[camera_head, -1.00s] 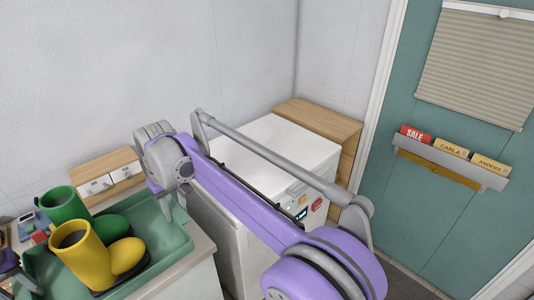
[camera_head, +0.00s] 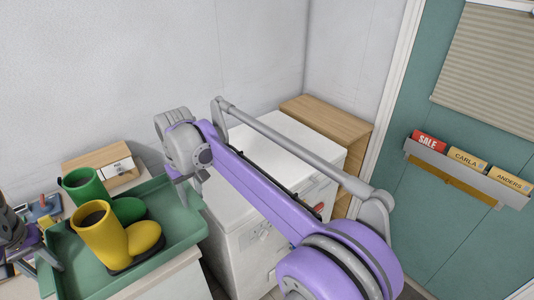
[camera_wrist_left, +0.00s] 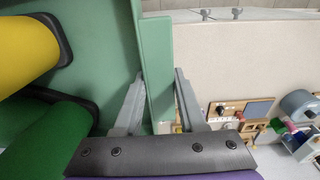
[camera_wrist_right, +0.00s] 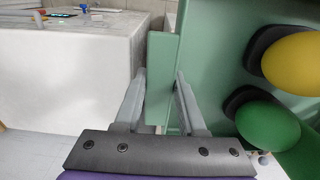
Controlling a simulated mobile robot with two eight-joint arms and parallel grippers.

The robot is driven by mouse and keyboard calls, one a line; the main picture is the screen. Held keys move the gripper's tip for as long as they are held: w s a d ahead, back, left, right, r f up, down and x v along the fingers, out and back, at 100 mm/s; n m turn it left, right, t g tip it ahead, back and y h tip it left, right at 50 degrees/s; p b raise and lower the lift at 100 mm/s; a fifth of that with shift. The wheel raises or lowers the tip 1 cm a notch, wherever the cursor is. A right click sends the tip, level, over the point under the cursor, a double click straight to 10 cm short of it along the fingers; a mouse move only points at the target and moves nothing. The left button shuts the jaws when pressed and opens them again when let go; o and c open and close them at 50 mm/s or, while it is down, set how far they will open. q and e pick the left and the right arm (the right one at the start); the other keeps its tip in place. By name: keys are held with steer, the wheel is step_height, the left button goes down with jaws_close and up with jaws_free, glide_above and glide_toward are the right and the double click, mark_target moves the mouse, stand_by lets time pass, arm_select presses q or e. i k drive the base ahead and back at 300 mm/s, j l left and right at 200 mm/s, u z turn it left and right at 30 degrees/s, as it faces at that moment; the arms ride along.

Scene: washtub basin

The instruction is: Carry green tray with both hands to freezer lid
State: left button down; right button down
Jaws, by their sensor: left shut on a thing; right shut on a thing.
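The green tray (camera_head: 165,262) holds a yellow boot (camera_head: 104,243) and a green boot (camera_head: 84,187). My left gripper (camera_wrist_left: 160,105) is shut on the tray's rim, with one finger on each side of the wall. My right gripper (camera_wrist_right: 162,100) is shut on the opposite rim; in the head view it shows at the tray's right side (camera_head: 183,190). The freezer lid (camera_head: 268,137), white and bare on top, is to the right of the tray. My purple right arm covers part of it in the head view.
A wooden box (camera_head: 100,163) stands behind the tray by the wall. A wooden cabinet (camera_head: 328,118) stands beyond the freezer. A teal door (camera_head: 440,235) with a grey card holder (camera_head: 465,175) is at the right. Small items (camera_head: 42,208) lie left of the tray.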

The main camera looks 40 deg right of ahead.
mark_target(262, 155)
steer(key=l, duration=1.05)
steer(key=k+l, duration=0.1)
steer(key=l, duration=1.95)
steer(key=k+u, duration=0.05)
